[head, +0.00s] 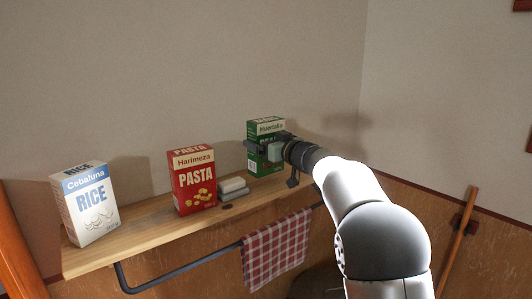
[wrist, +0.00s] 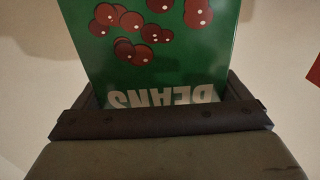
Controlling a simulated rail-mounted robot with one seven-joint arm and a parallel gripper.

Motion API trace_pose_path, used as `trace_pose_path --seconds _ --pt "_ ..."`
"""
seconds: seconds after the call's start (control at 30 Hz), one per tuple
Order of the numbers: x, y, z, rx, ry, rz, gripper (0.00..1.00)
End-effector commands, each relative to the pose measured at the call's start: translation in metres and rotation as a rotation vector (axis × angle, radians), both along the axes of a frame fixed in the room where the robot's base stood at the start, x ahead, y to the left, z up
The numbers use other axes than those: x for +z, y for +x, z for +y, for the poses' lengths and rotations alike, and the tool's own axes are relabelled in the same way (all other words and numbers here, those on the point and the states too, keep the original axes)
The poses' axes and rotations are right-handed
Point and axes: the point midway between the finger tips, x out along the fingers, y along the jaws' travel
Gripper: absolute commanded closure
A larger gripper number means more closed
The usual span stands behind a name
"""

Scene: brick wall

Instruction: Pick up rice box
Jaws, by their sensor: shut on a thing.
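The rice box (head: 91,203), white and blue with "Cebaluna RICE" on it, stands upright at the left end of the wooden shelf (head: 145,212). My gripper (head: 268,150) is at the right part of the shelf, far from the rice box. It is shut on a green beans box (head: 264,126), which is upright in the head view. In the wrist view the beans box (wrist: 165,60) fills the space between the jaws, with red beans and upside-down "BEANS" lettering showing. I cannot tell if its base touches the shelf.
A red pasta box (head: 193,180) stands between the rice box and my gripper. A soap-like pale block on a grey dish (head: 232,188) lies just right of it. A checked towel (head: 276,250) hangs on a dark rail below the shelf. The wall is close behind.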

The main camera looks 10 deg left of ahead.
Motion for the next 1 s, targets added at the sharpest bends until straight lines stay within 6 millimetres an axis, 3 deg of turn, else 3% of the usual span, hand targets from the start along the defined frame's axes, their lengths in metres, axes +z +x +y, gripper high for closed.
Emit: trace_pose_path --seconds 0.27,0.7,0.73,1.0 --pt "-0.033 0.006 0.001 0.001 0.000 -0.001 0.45" --pt "-0.039 0.006 0.001 0.000 0.001 -0.004 0.45" --pt "-0.042 0.006 0.001 0.000 -0.001 -0.001 0.02" --pt "-0.039 0.006 0.001 0.000 -0.001 -0.001 0.00"
